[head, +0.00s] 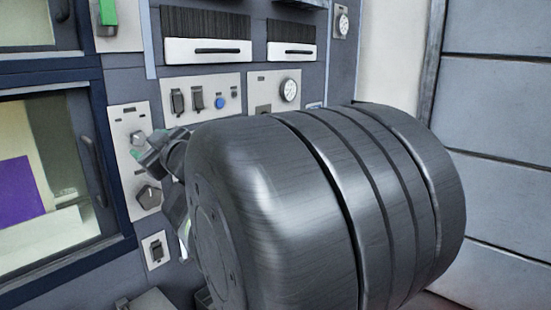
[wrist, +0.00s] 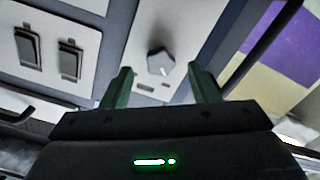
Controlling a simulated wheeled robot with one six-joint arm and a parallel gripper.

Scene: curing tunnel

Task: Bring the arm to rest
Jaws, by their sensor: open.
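My gripper (wrist: 161,72) is open, with its two green fingers apart and nothing between them in the wrist view. A grey faceted knob (wrist: 160,62) on a pale plate shows beyond the fingertips, in line with the gap. I cannot tell how far off it is, but I see no contact. In the head view, my gripper (head: 150,155) is small and partly hidden behind my large grey arm link, close to the control panel. A faceted knob (head: 148,196) shows just below it there.
Rocker switches (head: 187,99), a blue button (head: 219,103) and a dial (head: 289,90) sit on the panel. A window (head: 60,180) with a dark handle (head: 91,172), showing something purple (head: 18,192) inside, is at left. A grey panelled wall (head: 495,150) stands at right.

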